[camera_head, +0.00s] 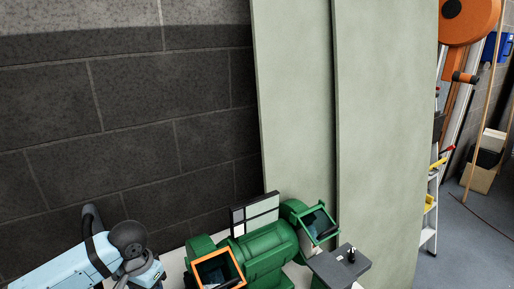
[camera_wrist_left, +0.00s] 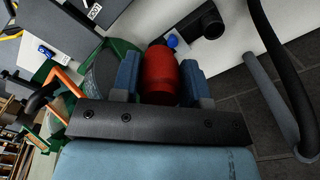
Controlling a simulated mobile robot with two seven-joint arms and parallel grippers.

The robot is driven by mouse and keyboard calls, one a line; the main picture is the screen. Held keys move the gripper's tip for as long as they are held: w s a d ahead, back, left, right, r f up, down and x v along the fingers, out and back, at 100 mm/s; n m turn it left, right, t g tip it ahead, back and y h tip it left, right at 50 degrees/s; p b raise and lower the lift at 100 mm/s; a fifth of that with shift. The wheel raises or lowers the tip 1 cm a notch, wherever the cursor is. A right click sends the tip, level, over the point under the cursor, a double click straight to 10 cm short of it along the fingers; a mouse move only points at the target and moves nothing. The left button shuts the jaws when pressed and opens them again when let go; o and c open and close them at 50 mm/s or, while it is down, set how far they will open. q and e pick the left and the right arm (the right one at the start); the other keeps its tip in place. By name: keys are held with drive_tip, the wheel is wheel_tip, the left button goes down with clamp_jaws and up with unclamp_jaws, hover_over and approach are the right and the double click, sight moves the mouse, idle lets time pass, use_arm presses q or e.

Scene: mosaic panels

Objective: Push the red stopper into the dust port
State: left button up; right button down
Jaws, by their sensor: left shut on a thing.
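My left gripper (camera_wrist_left: 160,72) is shut on the red stopper (camera_wrist_left: 161,78), which sits between its two blue fingers in the left wrist view. The stopper's rounded narrower end points away from the wrist. A black round pipe end (camera_wrist_left: 211,22), which looks like the dust port, lies beyond the stopper to the upper right, apart from it in the picture. In the head view my light-blue left arm comes in at the lower left; its fingertips and the stopper cannot be made out there. My right gripper is in neither view.
A green grinder-like machine (camera_head: 268,246) with an orange-framed shield (camera_head: 219,269) and a green-framed shield (camera_head: 318,224) stands in front of pale panels (camera_head: 295,100). A small blue thing (camera_wrist_left: 172,41) is near the stopper's tip. A grey block (camera_head: 340,268) stands right of the machine.

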use_arm(q)
wheel_tip(320, 180, up, 3)
drive_tip(key=s+d+n, duration=0.1)
drive_tip(key=s+n, duration=0.2)
drive_tip(key=n, duration=0.1)
drive_tip(key=w+a+f+n+p, duration=0.3)
drive_tip(key=w+a+f+n, duration=0.4)
drive_tip(key=w+a+f, duration=0.4)
wheel_tip(320, 180, down, 3)
drive_tip(key=shift+a+r+n, duration=0.15)
drive_tip(key=shift+a+n, duration=0.25)
drive_tip(key=shift+a, duration=0.1)
